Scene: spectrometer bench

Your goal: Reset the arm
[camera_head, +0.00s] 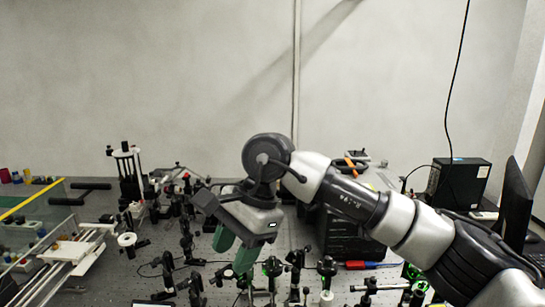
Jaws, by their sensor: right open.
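My right arm reaches in from the lower right across the bench. My right gripper (233,250) has two green fingers that point down and stand apart, with nothing seen between them. It is above the middle of the optical bench (140,270), over the posts and mounts, and I cannot tell its exact height over them. The arm and wrist hide part of the bench and of a black box (348,238) behind them. My left gripper does not show.
Several black optical posts (186,240) crowd the bench's middle and front. A white rail stage (65,255) and a yellow-edged panel (30,198) stand at the left. A black instrument box (460,183) and a monitor (516,205) are at the right. A plain wall is behind.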

